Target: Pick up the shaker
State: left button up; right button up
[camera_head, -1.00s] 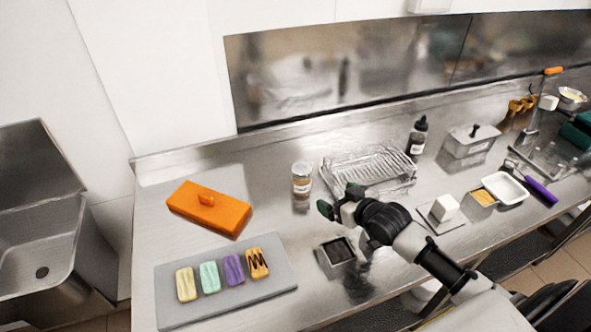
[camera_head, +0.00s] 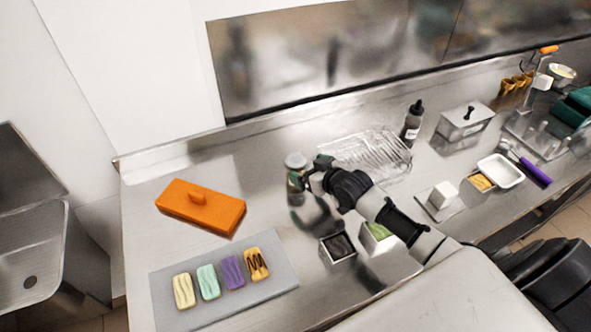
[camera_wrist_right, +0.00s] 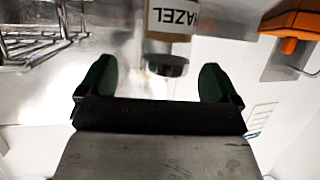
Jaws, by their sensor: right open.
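The shaker (camera_head: 295,161) is a small upright jar with a grey cap, standing on the steel counter. In the right wrist view the shaker (camera_wrist_right: 172,18) shows a pale label with dark letters, and its cap lies just beyond and between the fingertips. My right gripper (camera_head: 309,171) is beside the shaker, on its right in the head view, and hides part of its body. In the right wrist view the gripper (camera_wrist_right: 156,83) has its two dark green fingers spread apart with nothing held. My left gripper is not in view.
A wire rack (camera_head: 372,150) stands close behind the right gripper. An orange lidded box (camera_head: 220,213) is to the left. A grey tray (camera_head: 283,262) with several coloured bars lies in front. A small dark-filled container (camera_head: 338,257) and a green-filled one (camera_head: 378,240) are near the arm.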

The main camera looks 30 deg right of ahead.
aim_at(296, 165)
jog(key=shift+w+a, duration=0.15)
jog(key=shift+w, duration=0.2)
jog(key=x, duration=0.1)
jog(key=p+x, duration=0.1)
jog(key=x, duration=0.1)
jog(key=shift+a, duration=0.3)
jog(key=shift+w+a+f+p, duration=0.1)
jog(key=shift+w+f+p, duration=0.25)
jog(key=shift+w, duration=0.25)
jog(key=c, duration=1)
